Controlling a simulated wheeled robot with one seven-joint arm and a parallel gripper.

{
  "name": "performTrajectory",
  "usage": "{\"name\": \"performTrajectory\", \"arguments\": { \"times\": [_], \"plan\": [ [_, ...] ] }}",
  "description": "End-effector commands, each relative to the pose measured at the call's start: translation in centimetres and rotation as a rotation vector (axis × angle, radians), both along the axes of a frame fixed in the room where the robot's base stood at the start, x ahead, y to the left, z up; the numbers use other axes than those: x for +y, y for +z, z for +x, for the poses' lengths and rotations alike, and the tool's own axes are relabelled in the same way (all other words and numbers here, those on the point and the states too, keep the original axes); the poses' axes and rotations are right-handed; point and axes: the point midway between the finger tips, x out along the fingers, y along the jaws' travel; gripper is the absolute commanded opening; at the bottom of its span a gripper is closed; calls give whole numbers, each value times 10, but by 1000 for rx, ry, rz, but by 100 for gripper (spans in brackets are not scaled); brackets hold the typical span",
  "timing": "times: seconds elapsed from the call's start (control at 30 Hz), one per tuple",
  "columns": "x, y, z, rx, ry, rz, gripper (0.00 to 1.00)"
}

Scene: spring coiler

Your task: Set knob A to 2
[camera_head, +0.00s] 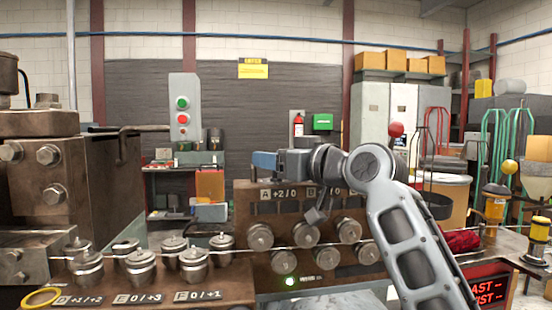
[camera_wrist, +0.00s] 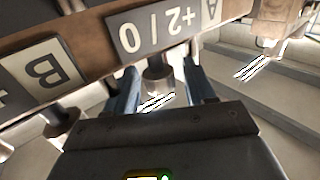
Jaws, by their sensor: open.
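The A label plate (camera_head: 278,194), reading "A +2/0", is on the upper left of the roller panel. It also shows upside down in the wrist view (camera_wrist: 165,30). A short metal knob (camera_wrist: 156,84) sits beside this plate, apparently knob A; its setting is not readable. My gripper (camera_wrist: 160,78) is open, with one blue finger on each side of this knob; I cannot tell whether they touch it. In the head view my gripper (camera_head: 264,160) is at the panel's top edge above the A plate, and the knob cannot be made out there.
The B label plate (camera_wrist: 44,76) and another metal fitting (camera_wrist: 62,118) are close to my gripper's left in the wrist view. Several rollers (camera_head: 306,235) stick out below the plates. More capped posts (camera_head: 194,265) stand at the front left.

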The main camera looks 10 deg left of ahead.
Motion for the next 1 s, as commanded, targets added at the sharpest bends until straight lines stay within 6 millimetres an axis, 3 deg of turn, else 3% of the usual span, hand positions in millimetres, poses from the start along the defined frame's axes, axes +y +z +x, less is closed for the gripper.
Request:
{"name": "performTrajectory", "arguments": {
  "times": [0.07, 0.53, 1.0],
  "plan": [
    [0, 0, 0, 0, 0, 0, 52],
    [0, 0, 0, 0, 0, 0, 7],
    [1, 4, -1, 0, -108, 0, 6]
  ]
}}
